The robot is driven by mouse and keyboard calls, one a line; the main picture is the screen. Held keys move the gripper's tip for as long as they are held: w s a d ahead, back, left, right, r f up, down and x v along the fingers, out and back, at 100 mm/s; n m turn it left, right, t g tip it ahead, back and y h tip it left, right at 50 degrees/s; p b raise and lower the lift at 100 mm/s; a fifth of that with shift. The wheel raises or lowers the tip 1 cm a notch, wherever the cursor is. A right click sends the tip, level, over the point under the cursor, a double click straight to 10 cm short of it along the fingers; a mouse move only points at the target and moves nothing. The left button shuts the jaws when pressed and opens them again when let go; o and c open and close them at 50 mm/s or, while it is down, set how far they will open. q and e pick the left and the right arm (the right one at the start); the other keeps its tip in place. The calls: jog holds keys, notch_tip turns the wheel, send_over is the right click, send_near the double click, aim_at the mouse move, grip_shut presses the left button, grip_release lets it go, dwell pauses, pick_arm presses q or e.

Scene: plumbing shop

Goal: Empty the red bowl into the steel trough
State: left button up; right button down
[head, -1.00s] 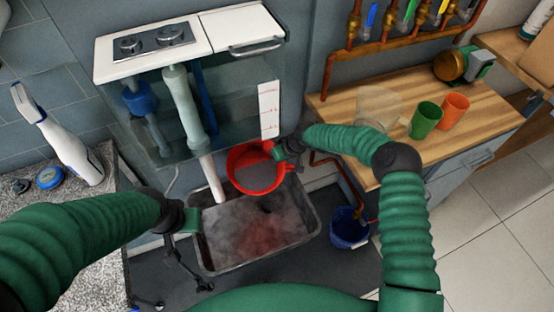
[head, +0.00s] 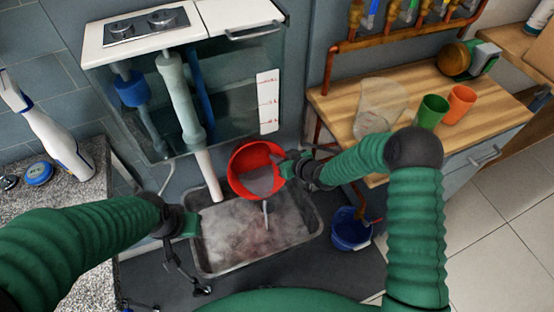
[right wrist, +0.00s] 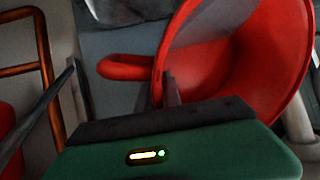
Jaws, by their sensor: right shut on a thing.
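The red bowl (head: 244,158) is tilted over the steel trough (head: 211,266), with greyish liquid inside and a thin stream running from its lower lip into the trough. My right gripper (head: 289,170) is shut on the bowl's right side. In the right wrist view the bowl (right wrist: 285,60) fills the upper right, with a red handle beside the jaw. The trough lies on the dark floor with a cloudy wet surface. My left gripper (head: 183,232) hangs near the trough's left edge, apart from the bowl; its jaws are too unclear to read.
A white drain pipe (head: 207,178) comes down beside the bowl from the glass-fronted sink cabinet. A blue bucket (head: 350,232) stands right of the trough. A wooden bench (head: 335,105) holds a clear container (head: 381,105), a green cup (head: 431,111) and an orange cup (head: 460,104).

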jog(key=shift+s+d+f+t+y+b, duration=0.15)
jog(key=shift+s+t+y+b, duration=0.2)
jog(key=shift+t+b, duration=0.6)
jog(key=shift+s+d+t+y+b, duration=0.15)
jog(key=shift+s+t+y+b, duration=0.2)
jog(key=shift+b, duration=1.1)
jog(key=s+t+b, duration=0.1)
jog(key=b, duration=0.2)
jog(key=s+d+n+t+y+b, duration=0.1)
jog(key=s+t+b, duration=0.1)
jog(key=b, duration=0.2)
jog(key=shift+s+y+b, duration=0.1)
jog(key=shift+y+b, duration=0.2)
jog(key=shift+s+n+t+b, duration=0.3)
jog(key=shift+t+b, duration=0.3)
jog(key=shift+b, duration=0.1)
jog(key=shift+s+y, duration=0.1)
jog(key=shift+y, duration=0.2)
jog(key=shift+d+r, duration=0.1)
jog(key=shift+r, duration=0.1)
